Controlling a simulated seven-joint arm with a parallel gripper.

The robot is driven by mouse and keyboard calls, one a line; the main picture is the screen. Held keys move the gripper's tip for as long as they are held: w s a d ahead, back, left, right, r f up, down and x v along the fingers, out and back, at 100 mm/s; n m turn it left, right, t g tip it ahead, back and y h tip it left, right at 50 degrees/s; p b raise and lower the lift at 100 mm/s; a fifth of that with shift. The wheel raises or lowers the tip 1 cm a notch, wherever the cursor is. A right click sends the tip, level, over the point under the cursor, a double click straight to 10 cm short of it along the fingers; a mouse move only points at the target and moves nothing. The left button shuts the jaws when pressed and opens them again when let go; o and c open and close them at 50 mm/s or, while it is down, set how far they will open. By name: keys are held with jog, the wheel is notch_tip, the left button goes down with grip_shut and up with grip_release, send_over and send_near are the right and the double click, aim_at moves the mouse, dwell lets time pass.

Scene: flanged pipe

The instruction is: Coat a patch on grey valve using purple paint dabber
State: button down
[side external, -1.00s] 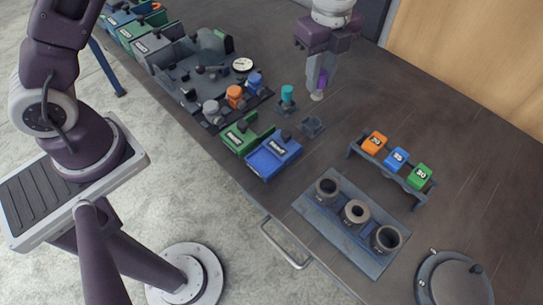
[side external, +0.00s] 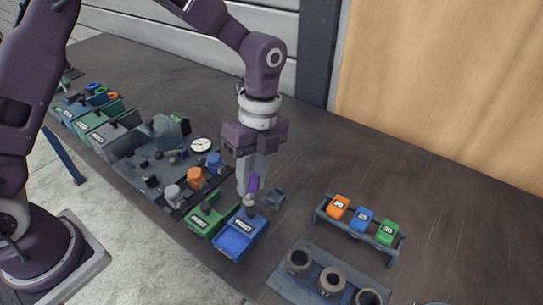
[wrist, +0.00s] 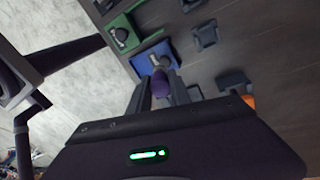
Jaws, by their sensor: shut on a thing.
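My gripper (side external: 250,184) is shut on the purple paint dabber (side external: 254,182), whose pale tip points down. The dabber (wrist: 160,88) also shows between my fingers in the wrist view. The grey valve (side external: 172,193) stands on the dark grey panel, left of the gripper in the side view and apart from the dabber. It is not clearly visible in the wrist view. I cannot make out any paint on it. The gripper hangs close to the blue box and green box; their exact height gap is unclear.
An orange valve (side external: 195,178) and a blue valve (side external: 214,163) stand beside the grey one. A green box (side external: 208,217) and a blue box (side external: 240,236) lie in front. An empty holder (side external: 275,198), a rack of numbered blocks (side external: 357,235) and a block with pipe sockets (side external: 284,283) are to the right.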

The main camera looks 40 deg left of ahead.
jog(key=shift+g, duration=0.8)
jog(key=shift+s+f, duration=1.35)
jog(key=shift+f, duration=0.2)
jog(key=shift+s+f, duration=1.35)
jog(key=shift+f, duration=0.2)
jog(key=shift+a+f, duration=0.1)
jog(key=shift+f, duration=0.5)
jog(key=shift+r, duration=0.1)
notch_tip(320, 180, up, 7)
